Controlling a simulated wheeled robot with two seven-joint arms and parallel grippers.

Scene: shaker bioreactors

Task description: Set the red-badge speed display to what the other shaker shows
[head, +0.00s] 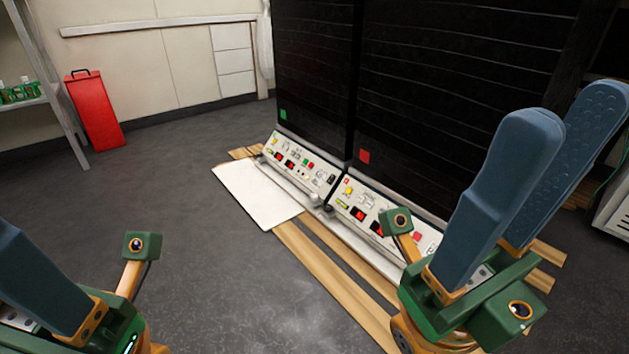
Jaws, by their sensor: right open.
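Two tall black shakers stand side by side. The right shaker (455,110) bears a red badge (364,157), and the left shaker (315,70) bears a green badge (283,114). Below each is a sloping pale panel. The red-badge panel (368,201) has a yellow button and small dark displays with red; its right part is hidden behind my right gripper. The green-badge panel (318,178) has similar displays. The digits are too small to read. My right gripper (568,118) is open and empty, in front of the red-badge shaker. My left gripper (38,283) shows only partly, at the lower left, away from both panels.
A white board (258,194) lies on the floor before the left panel, and wooden slats (335,283) run along the front. A red bin (95,110) and a shelf (25,102) with green-capped bottles stand at the left. The grey floor (190,240) between is clear.

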